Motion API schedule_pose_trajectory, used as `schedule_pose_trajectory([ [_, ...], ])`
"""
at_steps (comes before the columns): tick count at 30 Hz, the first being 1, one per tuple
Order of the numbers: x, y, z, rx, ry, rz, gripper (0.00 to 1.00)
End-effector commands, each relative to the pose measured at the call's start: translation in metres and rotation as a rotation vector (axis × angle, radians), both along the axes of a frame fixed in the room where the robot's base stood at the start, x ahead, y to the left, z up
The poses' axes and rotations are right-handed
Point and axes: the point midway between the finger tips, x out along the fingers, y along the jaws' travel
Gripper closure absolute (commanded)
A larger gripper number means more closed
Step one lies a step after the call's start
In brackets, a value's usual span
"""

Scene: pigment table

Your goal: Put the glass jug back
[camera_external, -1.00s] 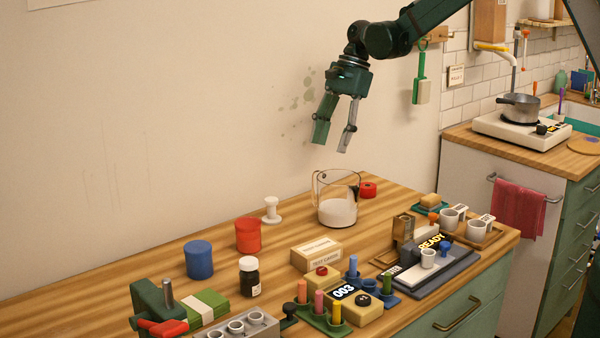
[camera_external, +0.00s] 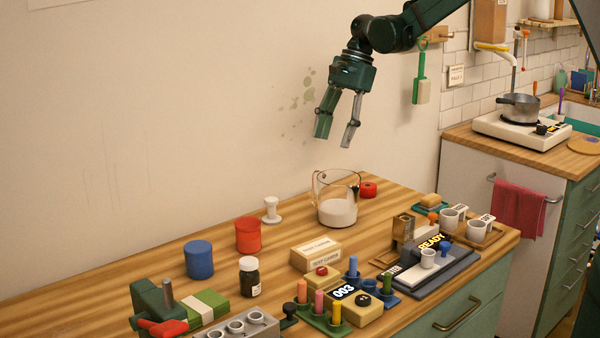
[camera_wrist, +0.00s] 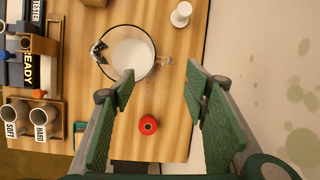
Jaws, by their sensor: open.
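The glass jug (camera_external: 337,197) stands upright on the wooden table, near its back edge by the wall. It is clear, with white contents in its lower part and a handle on its left side. In the wrist view the jug (camera_wrist: 130,50) shows from above, with its handle pointing right. My gripper (camera_external: 336,142) hangs above the jug, fingers pointing down, open and empty. In the wrist view my gripper's fingers (camera_wrist: 160,88) are spread apart, and the jug lies beyond their tips, toward the upper left.
Red (camera_external: 248,235) and blue (camera_external: 199,259) pots stand further left. A box of test cards (camera_external: 316,253) lies in front. The wood around the jug is mostly clear.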

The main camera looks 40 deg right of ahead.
Motion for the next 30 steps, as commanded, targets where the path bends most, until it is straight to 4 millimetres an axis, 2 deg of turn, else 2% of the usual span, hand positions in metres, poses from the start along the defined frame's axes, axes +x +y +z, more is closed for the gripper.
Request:
schedule_pose_trajectory([
  [11, -0.045, -0.007, 0.055, -0.051, -0.113, 0.128, 0.55],
  [18, -0.080, -0.013, 0.090, -0.096, -0.194, 0.227, 0.55],
  [30, -0.145, -0.024, 0.136, -0.181, -0.320, 0.399, 0.55],
])
